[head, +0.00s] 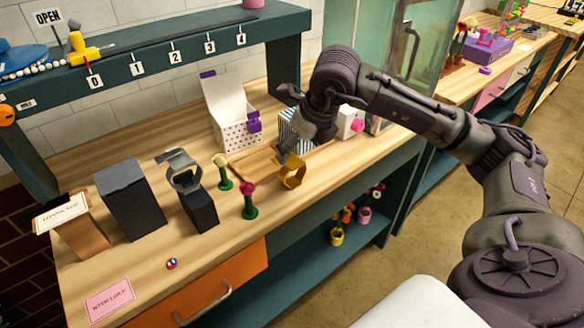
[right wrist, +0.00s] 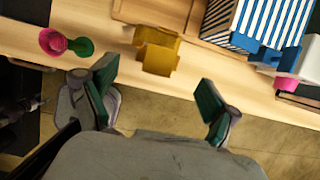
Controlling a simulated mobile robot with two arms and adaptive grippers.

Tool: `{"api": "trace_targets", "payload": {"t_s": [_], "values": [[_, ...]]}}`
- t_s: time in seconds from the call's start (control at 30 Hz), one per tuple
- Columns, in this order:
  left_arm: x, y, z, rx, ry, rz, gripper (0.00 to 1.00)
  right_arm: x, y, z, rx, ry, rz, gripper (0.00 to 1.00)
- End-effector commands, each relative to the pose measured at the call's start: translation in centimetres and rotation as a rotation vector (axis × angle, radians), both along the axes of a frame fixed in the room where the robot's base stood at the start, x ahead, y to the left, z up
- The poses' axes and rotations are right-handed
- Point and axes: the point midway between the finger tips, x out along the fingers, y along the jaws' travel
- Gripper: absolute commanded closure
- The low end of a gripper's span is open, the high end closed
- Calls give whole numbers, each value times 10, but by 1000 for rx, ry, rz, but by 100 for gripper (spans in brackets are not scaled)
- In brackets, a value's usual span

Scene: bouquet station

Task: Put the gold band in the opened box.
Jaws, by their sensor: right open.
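The gold band (head: 292,171) stands near the front edge of the wooden counter; in the right wrist view it (right wrist: 158,50) lies beyond the fingertips, roughly centred between them. The opened box (head: 237,132) is white with dark dots and a purple clasp; its lid is raised, and it stands behind and to the left of the band. My right gripper (right wrist: 155,82) is open and empty. In the head view my right arm reaches in from the right, and the hand is close behind the band, its fingertips partly hidden. My left gripper is not in view.
A blue-striped box (head: 290,124) and a white box with a pink clasp (head: 348,124) stand right of the opened box. Pink (head: 249,199) and pale yellow (head: 222,170) flower-like pieces on green stems stand left of the band. A silver band (head: 181,168) sits on a dark stand.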

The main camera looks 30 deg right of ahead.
Motion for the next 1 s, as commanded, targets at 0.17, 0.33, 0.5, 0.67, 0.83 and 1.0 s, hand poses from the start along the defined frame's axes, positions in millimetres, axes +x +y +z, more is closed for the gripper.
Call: {"api": "trace_targets", "payload": {"t_s": [0.17,0.33,0.5,0.67,0.83,1.0], "values": [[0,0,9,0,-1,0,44,8,1,-16,1,5,1,12],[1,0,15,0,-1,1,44,19,1,-39,2,3,1,12],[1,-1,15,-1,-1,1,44,23,1,-48,1,1,2,12],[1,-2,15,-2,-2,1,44,23,1,-48,1,0,2,12],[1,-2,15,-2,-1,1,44,23,1,-48,1,0,2,37],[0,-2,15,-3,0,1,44,23,1,-48,1,1,2,65]]}}
